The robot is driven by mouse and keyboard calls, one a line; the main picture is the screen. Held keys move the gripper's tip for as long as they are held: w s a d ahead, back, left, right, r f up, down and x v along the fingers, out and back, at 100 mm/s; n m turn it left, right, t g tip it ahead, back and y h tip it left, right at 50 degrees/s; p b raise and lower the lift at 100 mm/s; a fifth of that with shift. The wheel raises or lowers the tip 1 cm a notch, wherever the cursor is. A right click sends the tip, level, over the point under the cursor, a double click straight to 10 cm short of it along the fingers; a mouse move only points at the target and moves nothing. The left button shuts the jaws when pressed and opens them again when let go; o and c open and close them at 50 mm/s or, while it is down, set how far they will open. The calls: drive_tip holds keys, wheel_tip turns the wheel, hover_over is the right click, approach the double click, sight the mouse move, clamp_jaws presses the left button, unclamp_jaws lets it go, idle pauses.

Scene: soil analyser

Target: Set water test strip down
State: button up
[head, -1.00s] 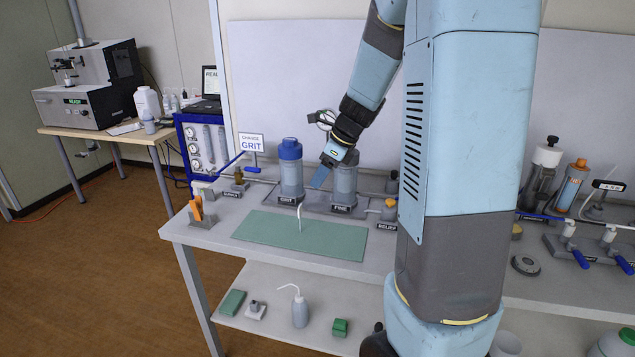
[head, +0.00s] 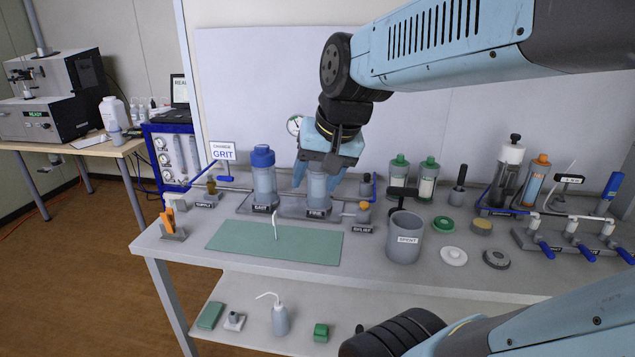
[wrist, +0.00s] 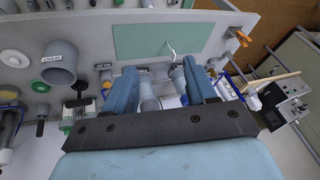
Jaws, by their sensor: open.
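A thin white bent piece (head: 275,225), which may be the water test strip, is on the green mat (head: 225,240). It also shows in the wrist view (wrist: 171,50), on the mat (wrist: 135,40) and beyond my fingertips. My gripper (head: 316,184) is open, with its fingers pointing down by the FINE filter housing (head: 317,190). In the wrist view my gripper (wrist: 159,66) has its two blue fingers wide apart. I see no strip held between them. The mat is apart from the fingers, toward the bench's front.
The blue-capped GRIT housing (head: 263,180) stands left of FINE. The RELIEF valve (head: 363,212) and grey SPENT cup (head: 405,238) are to the right. An orange clamp-like item (head: 171,217) is at the bench's left end. Bare mat surrounds the white piece.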

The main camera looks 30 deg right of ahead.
drive_tip(key=s+n, duration=0.2)
drive_tip(key=s+n+h, duration=0.1)
drive_tip(key=s+n, duration=0.1)
drive_tip(key=shift+a+r+t, duration=0.25)
drive_tip(key=shift+t, duration=0.15)
idle(0.9)
